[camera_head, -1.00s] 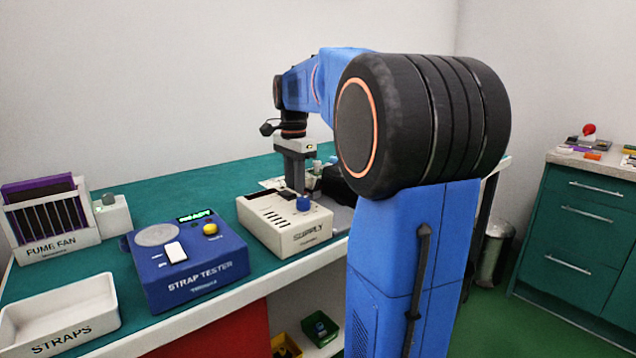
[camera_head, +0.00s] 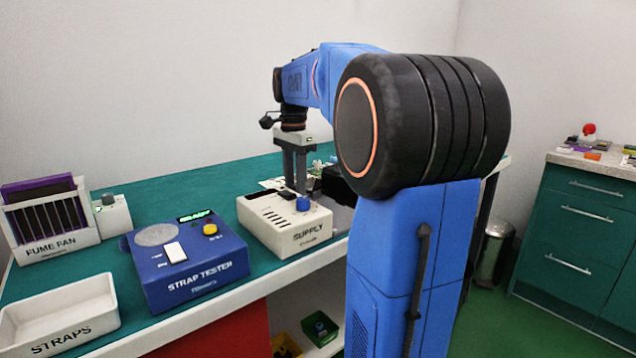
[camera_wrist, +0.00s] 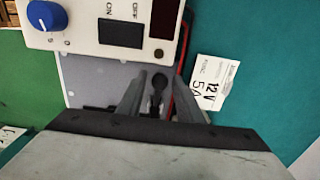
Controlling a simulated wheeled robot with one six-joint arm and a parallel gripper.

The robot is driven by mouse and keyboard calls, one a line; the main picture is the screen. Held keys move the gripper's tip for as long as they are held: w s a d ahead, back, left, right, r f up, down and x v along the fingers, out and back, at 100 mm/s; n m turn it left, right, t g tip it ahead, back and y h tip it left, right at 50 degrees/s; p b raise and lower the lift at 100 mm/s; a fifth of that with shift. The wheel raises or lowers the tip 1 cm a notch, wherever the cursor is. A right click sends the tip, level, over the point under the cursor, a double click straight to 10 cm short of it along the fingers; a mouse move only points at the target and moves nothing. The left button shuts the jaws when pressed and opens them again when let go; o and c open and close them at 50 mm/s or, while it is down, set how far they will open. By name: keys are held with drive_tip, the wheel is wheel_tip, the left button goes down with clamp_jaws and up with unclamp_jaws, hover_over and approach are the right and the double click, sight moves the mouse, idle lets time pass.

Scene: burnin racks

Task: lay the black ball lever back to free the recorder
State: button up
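The black ball lever (camera_wrist: 158,82) shows in the wrist view as a dark knob on a short stem, above a light grey plate (camera_wrist: 85,80). My gripper (camera_wrist: 160,98) is open, its two grey fingers on either side of the lever. I cannot tell whether they touch it. In the head view my gripper (camera_head: 295,188) points down behind the white SUPPLY box (camera_head: 285,222). The lever is hidden there, and I cannot make out the recorder for sure.
The SUPPLY box has a blue knob (camera_wrist: 46,14) and a dark switch (camera_wrist: 120,32), close to my fingers. A 12 V label (camera_wrist: 214,82) and a red wire lie to the right. The blue strap tester (camera_head: 190,265) and straps tray (camera_head: 60,315) stand left.

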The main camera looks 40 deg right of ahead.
drive_tip(key=shift+r, duration=3.65)
